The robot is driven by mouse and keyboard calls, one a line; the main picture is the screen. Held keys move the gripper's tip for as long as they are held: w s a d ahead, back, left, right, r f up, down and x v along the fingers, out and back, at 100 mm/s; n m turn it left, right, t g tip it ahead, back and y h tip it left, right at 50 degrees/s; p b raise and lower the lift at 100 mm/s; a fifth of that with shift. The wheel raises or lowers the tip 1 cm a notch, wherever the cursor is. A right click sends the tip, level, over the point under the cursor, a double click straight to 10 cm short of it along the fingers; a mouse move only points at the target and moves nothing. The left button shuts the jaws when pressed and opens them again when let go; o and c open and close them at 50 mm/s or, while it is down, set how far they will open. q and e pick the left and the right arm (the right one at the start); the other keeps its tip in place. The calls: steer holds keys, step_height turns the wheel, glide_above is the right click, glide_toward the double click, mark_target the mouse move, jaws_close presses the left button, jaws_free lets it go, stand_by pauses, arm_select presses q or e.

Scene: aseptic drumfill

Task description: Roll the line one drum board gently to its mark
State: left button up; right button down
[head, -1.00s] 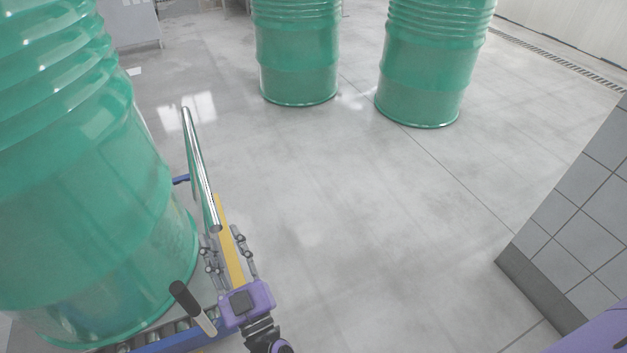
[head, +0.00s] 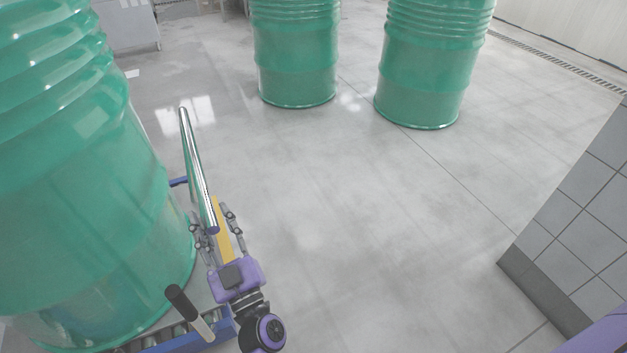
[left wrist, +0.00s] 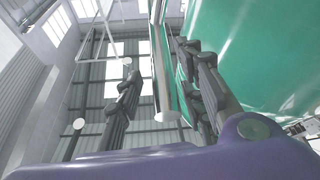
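A large green drum (head: 85,190) stands at the left on a low blue-framed board (head: 205,333) with metal rollers; it also fills the upper right of the left wrist view (left wrist: 255,50). A chrome bar (head: 194,165) rises at the drum's right side. My left gripper (head: 216,225) is at the bar's near end, its fingers apart. In the left wrist view the bar's end (left wrist: 166,112) shows between the spread fingers, nearer the right one; I cannot tell whether they touch. A black-gripped lever (head: 181,300) sticks up at the board's near end. My right gripper is not in view.
Two more green drums stand on the floor ahead, one in the middle (head: 296,60) and one to its right (head: 425,70). A grey tiled block (head: 580,220) stands at the right. A yellow strip (head: 223,240) shows between the fingers. The middle floor is clear.

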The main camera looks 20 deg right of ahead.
mark_target(209, 209)
arm_select(q)
steer(key=shift+x, duration=1.5)
jaws_close()
